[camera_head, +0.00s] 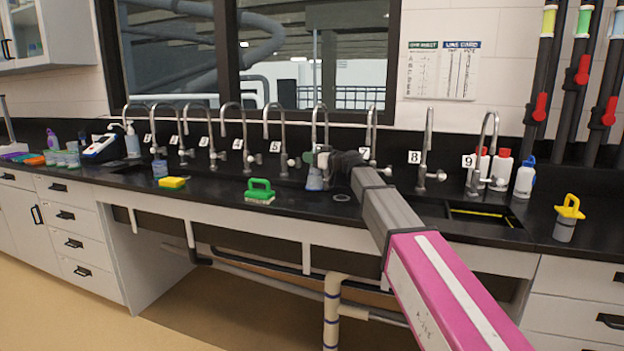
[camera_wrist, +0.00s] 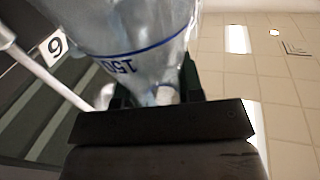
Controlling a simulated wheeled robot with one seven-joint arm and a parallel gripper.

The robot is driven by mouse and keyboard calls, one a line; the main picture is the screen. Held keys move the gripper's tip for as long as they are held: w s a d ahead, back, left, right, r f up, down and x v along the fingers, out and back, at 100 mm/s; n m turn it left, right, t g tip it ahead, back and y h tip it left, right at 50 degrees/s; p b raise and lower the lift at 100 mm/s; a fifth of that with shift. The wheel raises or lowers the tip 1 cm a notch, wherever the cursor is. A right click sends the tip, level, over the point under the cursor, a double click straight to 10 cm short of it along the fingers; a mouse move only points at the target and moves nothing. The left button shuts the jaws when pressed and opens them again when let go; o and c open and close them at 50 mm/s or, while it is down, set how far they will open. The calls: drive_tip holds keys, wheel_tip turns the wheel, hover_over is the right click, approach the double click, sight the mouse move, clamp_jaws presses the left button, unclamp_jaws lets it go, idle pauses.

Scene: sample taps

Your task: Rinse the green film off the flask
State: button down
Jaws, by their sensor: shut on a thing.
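The flask (camera_head: 315,180) is clear and bluish, held low under the spout of the tap (camera_head: 316,115) between those numbered 5 and 7. My gripper (camera_head: 322,158) is shut on the flask. In the wrist view the flask (camera_wrist: 130,35) fills the upper middle, with a blue ring line and an upside-down "150". The dark jaws (camera_wrist: 155,92) close around its narrower part. The side I see looks clear, with no distinct green film; its other side is hidden. I cannot tell whether water runs.
A row of numbered taps stands along the black counter. A green-handled scrubber (camera_head: 260,190), a yellow sponge (camera_head: 172,183) and a small beaker (camera_head: 160,169) are to the left. A yellow-topped container (camera_head: 567,218) and white bottles (camera_head: 524,178) are to the right. A sign 6 (camera_wrist: 55,46) shows near the flask.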

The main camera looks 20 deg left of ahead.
drive_tip(key=s+d, duration=0.3)
drive_tip(key=s, duration=0.4)
drive_tip(key=shift+s, duration=0.2)
idle(0.7)
drive_tip(key=shift+d, duration=0.1)
idle(1.1)
drive_tip(key=s+d+r, duration=0.2)
drive_tip(key=s+r, duration=0.2)
drive_tip(key=shift+s, duration=0.3)
idle(0.3)
drive_tip(key=shift+s, duration=0.1)
idle(0.4)
